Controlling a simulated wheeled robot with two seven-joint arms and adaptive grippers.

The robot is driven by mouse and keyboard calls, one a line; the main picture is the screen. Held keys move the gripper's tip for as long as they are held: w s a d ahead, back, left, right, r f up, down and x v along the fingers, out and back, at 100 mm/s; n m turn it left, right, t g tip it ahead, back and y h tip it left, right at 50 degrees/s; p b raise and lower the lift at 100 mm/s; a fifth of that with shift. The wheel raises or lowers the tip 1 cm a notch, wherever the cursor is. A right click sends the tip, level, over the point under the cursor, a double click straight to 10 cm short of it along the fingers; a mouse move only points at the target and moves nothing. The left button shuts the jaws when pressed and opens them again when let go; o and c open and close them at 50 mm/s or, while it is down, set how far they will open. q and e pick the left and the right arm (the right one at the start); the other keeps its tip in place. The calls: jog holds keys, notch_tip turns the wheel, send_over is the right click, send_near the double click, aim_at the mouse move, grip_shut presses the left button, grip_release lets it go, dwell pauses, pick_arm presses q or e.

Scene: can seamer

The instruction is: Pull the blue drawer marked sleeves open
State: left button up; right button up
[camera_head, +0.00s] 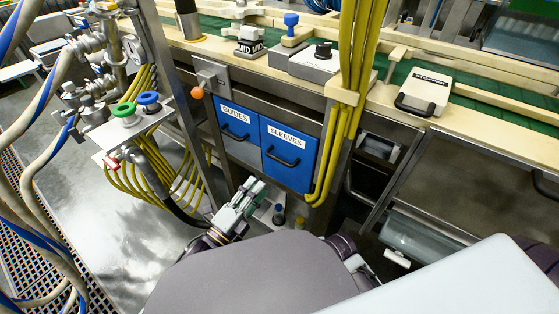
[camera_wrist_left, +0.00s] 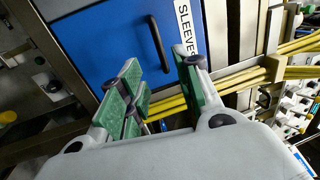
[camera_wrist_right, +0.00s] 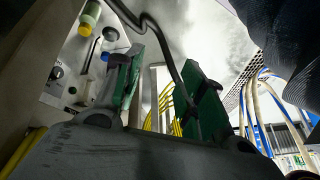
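The blue drawer marked SLEEVES (camera_head: 291,152) is under the bench in the head view, with a black bar handle (camera_head: 282,158) on its front. Its face looks flush with the drawer beside it. In the left wrist view the blue front (camera_wrist_left: 100,35) fills the top, with the handle (camera_wrist_left: 159,45) above the gap between the fingers. My left gripper (camera_head: 245,193) is open and empty, below and in front of the drawer, apart from the handle; its green-padded fingers (camera_wrist_left: 160,88) are spread. My right gripper (camera_wrist_right: 162,75) is open, with a dark cable showing between its fingers; contact is unclear.
The blue GUIDES drawer (camera_head: 236,128) adjoins on the left. Yellow cables (camera_head: 344,115) run down a post just right of the SLEEVES drawer. A metal stand with green and blue knobs (camera_head: 135,110) is at the left. A STOPPER box (camera_head: 424,92) sits on the bench.

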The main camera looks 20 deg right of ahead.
aim_at(279, 159)
pick_arm(q)
jog(key=b+x, duration=0.3)
jog(key=x, duration=0.8)
jog(key=shift+w+d, duration=0.2)
jog(key=shift+d, duration=0.1)
jog(key=shift+w+d+r, duration=0.15)
jog(key=shift+w+d, duration=0.05)
jog(key=shift+d, duration=0.1)
pick_arm(e)
notch_tip(279, 159, down, 7)
jog(key=a+t, duration=0.1)
jog(key=shift+a+m+y, duration=0.2)
jog(key=shift+m+y, duration=0.2)
pick_arm(q)
jog(key=shift+c, duration=0.2)
grip_shut()
pick_arm(e)
jog(key=shift+w+r, duration=0.1)
jog(key=shift+w, duration=0.05)
